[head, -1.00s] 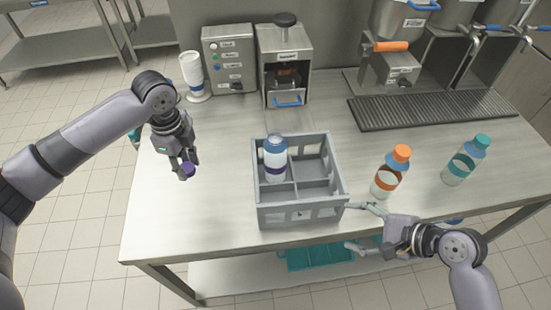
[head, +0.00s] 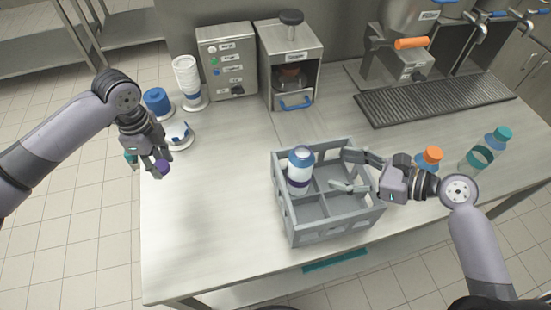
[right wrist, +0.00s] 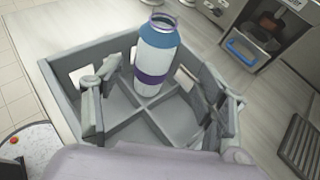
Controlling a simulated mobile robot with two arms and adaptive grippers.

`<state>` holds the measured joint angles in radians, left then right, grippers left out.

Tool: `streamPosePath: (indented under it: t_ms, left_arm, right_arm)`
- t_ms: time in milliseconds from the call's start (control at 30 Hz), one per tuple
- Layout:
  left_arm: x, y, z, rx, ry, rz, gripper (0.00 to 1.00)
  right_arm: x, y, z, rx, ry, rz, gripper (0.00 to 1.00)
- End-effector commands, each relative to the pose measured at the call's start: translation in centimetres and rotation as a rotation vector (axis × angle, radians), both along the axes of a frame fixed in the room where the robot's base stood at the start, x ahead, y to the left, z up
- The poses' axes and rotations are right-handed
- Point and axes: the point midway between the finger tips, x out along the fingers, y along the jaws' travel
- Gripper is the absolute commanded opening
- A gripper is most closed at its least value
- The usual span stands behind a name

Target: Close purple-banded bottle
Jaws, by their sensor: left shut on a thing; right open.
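The purple-banded bottle (head: 300,180) stands upright in the back left compartment of the grey crate (head: 331,236). In the right wrist view the bottle (right wrist: 157,52) has a blue shoulder, a purple band and an open, uncapped mouth. My left gripper (head: 160,166) is shut on a purple cap (head: 163,168), held left of the crate and well away from the bottle. My right gripper (head: 342,170) is open over the right part of the crate. Its fingers point toward the bottle but stand apart from it.
An orange-capped bottle (head: 430,157), partly hidden by my right arm, and a teal-capped bottle (head: 486,151) stand right of the crate. A cup stack (head: 187,76), a blue lid-like thing (head: 157,101) and machines (head: 289,62) stand at the back. The table's front left is clear.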

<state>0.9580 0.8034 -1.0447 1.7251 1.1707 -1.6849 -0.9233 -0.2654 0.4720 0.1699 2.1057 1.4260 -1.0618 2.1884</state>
Motion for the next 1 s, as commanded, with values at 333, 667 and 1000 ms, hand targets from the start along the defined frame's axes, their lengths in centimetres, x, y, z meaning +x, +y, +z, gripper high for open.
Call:
streamPosePath:
  t_ms: [333, 667, 1000]
  left_arm:
    - [0.0, -0.1, 0.0, -0.001, 0.000, -0.002, 0.25]
    - [0.0, 0.0, 1.2, -0.001, 0.000, -0.001, 0.25]
    - [0.0, 0.0, 1.7, -0.001, 0.000, -0.001, 0.25]
  right_arm:
    - [0.0, 0.0, 0.0, -0.003, 0.000, 0.001, 0.66]
    - [2.2, 3.2, -1.3, 0.002, 0.000, 0.001, 0.66]
    - [3.7, 5.1, -2.7, -0.004, 0.000, 0.001, 0.66]
